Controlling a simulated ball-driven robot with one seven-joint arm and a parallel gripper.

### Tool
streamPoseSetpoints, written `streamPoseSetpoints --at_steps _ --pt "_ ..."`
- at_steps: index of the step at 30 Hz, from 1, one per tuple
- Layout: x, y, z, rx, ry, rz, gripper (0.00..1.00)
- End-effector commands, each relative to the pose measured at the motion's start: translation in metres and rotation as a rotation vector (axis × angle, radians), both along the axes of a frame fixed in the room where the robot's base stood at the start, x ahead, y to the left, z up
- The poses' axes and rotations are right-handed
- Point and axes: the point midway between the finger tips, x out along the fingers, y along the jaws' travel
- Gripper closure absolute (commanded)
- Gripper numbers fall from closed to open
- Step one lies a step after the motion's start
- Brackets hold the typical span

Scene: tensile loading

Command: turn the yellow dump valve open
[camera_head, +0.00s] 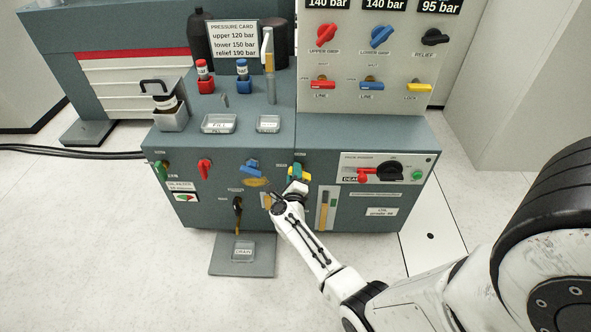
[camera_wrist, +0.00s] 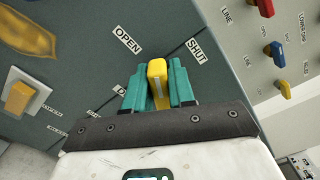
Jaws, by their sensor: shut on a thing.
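The yellow dump valve handle (camera_wrist: 157,72) stands between the two teal fingers of my gripper (camera_wrist: 159,88) in the wrist view. The fingers are shut on it. Labels OPEN (camera_wrist: 127,39) and SHUT (camera_wrist: 197,50) are on the teal panel beyond it, OPEN to the left and SHUT to the right. The handle points up between the two labels. In the head view my gripper (camera_head: 298,174) is at the front face of the cabinet, and the yellow handle is mostly hidden by the fingers.
Blue (camera_head: 250,167), red (camera_head: 205,168) and green (camera_head: 161,170) handles sit left on the cabinet front (camera_head: 225,210). A power panel (camera_head: 388,168) with a red lever is to the right. A drain cup (camera_head: 242,251) stands below. Open floor (camera_head: 120,260) lies at left.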

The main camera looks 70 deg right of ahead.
Motion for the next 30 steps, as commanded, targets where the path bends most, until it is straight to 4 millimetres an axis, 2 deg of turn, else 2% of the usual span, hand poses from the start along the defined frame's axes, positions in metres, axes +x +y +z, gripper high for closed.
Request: streamPoseSetpoints --at_steps 15,30 --pt "0.003 0.002 -0.008 -0.153 0.375 0.003 1.00" --pt "0.003 0.002 -0.011 -0.202 0.492 0.003 1.00"
